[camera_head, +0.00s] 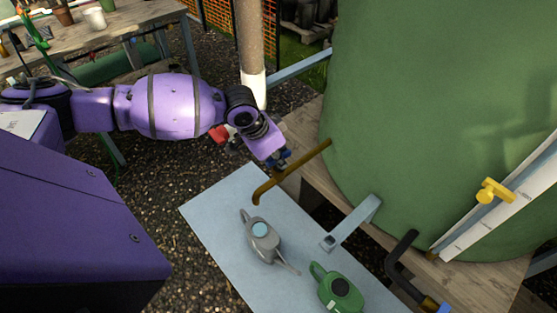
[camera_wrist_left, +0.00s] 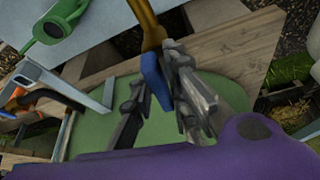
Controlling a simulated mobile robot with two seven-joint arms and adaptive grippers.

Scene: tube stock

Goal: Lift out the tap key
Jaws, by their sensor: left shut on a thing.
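My left gripper (camera_head: 281,160) is at the brass-coloured tap pipe (camera_head: 292,171) beside the green tank. In the left wrist view, the gripper (camera_wrist_left: 158,88) is shut on a blue piece (camera_wrist_left: 151,72), which looks like the tap key. The blue piece stands against the brass pipe (camera_wrist_left: 146,25); whether it is seated or free cannot be told. In the head view, the gripper mostly hides it. My right gripper is not in view.
The large green tank (camera_head: 420,110) stands on a wooden platform (camera_head: 305,125). Below the pipe, a grey slab (camera_head: 215,205) carries a grey watering can (camera_head: 262,238) and a green one (camera_head: 338,288). A metal bracket (camera_head: 352,222) and a dark bent pipe (camera_head: 395,262) stick out nearby.

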